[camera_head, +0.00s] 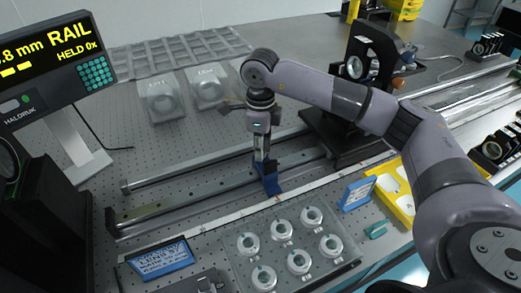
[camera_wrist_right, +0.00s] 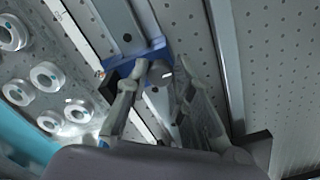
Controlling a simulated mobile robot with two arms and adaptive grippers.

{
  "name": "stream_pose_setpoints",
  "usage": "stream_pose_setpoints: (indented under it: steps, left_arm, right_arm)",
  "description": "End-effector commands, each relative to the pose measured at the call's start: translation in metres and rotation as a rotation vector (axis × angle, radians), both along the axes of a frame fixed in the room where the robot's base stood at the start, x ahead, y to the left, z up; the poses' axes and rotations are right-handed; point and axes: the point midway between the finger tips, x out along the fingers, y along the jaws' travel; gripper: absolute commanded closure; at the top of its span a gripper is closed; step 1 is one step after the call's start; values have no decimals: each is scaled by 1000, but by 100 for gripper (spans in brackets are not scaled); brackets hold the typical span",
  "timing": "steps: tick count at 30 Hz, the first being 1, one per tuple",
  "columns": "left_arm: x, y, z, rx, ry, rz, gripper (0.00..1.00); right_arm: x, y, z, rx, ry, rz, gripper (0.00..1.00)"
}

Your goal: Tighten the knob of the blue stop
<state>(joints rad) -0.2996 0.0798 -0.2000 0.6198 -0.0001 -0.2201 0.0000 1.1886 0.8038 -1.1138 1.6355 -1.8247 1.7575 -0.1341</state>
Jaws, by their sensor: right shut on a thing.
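The blue stop (camera_head: 269,184) sits on the rail (camera_head: 205,197) near the middle of the head view. In the right wrist view, the blue stop (camera_wrist_right: 125,66) spans the rail, and its grey round knob (camera_wrist_right: 160,73) sits between my fingers. My right gripper (camera_head: 263,166) reaches down onto the stop from above; in the wrist view its fingers (camera_wrist_right: 164,76) are closed around the knob. The fingers partly hide the knob and the stop. My left gripper is in neither view.
A display (camera_head: 55,68) at left reads RAIL and HELD 0x. A clear tray (camera_head: 292,246) of ringed optics lies in front of the rail, with a blue sign (camera_head: 160,258) to its left. A black optic mount (camera_head: 370,55) stands behind my right arm. A yellow tray (camera_head: 393,190) lies right.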

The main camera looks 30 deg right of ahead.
Motion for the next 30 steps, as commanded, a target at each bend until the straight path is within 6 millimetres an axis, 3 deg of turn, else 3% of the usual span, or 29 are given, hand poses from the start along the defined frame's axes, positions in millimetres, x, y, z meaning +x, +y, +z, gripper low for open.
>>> stream_pose_setpoints:
  steps: [20,21,30]
  left_arm:
    - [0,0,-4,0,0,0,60]
    - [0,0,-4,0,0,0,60]
    - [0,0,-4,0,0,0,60]
  right_arm:
    - [2,0,3,1,-8,59,100]
    - [2,0,3,1,-8,59,76]
    - [1,0,1,0,-4,59,58]
